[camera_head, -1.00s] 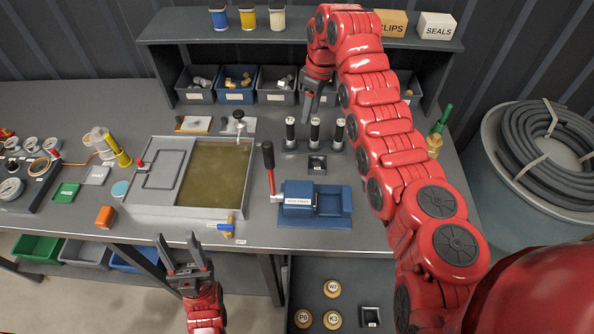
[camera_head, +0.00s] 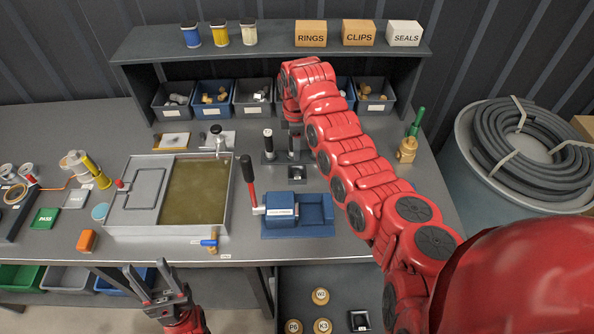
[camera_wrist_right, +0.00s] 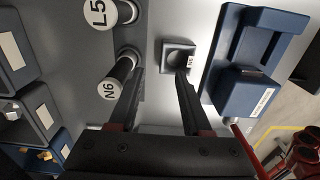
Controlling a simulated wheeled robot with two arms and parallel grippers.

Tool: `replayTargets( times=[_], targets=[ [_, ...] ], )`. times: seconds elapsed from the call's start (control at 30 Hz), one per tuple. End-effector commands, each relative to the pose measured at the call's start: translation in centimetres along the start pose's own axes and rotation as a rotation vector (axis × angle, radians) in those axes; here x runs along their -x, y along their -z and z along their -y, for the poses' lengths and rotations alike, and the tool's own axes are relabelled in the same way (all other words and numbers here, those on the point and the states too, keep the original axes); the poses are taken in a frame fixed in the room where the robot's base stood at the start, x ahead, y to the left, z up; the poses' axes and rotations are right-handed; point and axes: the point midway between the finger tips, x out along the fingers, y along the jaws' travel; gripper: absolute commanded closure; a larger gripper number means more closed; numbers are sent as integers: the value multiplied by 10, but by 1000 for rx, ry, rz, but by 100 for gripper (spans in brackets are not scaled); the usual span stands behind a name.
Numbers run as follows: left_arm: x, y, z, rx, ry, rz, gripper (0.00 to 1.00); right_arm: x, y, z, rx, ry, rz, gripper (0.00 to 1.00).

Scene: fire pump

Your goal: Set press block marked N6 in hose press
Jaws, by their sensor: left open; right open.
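The press block marked N6 (camera_wrist_right: 122,78) is a black cylinder with a white top, standing in the right wrist view. A second block, marked L5 (camera_wrist_right: 112,14), stands beyond it. Two dark blocks (camera_head: 268,146) show behind the press in the head view; their marks are not readable there. The blue hose press (camera_head: 298,214) with its red lever stands on the bench; it also shows in the right wrist view (camera_wrist_right: 250,78). My right gripper (camera_wrist_right: 160,75) is open and empty, with N6 just outside its left finger. My left gripper (camera_head: 150,276) is open and empty before the bench's front edge.
A small square socket (camera_head: 297,174) sits between blocks and press. A water tank (camera_head: 200,190) stands left of the press. Parts bins (camera_head: 252,98) line the back under a shelf. Round brass pieces (camera_head: 320,296) lie on a lower surface in front.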

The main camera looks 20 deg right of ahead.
Motion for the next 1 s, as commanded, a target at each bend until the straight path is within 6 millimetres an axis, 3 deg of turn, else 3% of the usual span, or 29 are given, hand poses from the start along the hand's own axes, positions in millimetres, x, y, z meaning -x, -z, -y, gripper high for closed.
replayTargets(
  times=[0.27, 0.47, 0.67, 0.9, 1.0],
  targets=[
    [-12, 2, 1, 0, 0, 1, 50, -20, 0, 2, 1, 4, 0, 51],
    [-38, 6, 2, 0, 0, 0, 50, -41, -1, 8, 2, 8, 2, 51],
    [-37, 6, 2, 0, 0, 0, 50, -66, -1, 7, 3, 4, 3, 51],
    [-36, 6, 2, 0, 0, 0, 50, -70, -1, 6, 0, 2, 0, 51],
    [-36, 6, 2, 0, 0, 0, 50, -69, -1, 6, 0, 2, 0, 66]
  ],
)
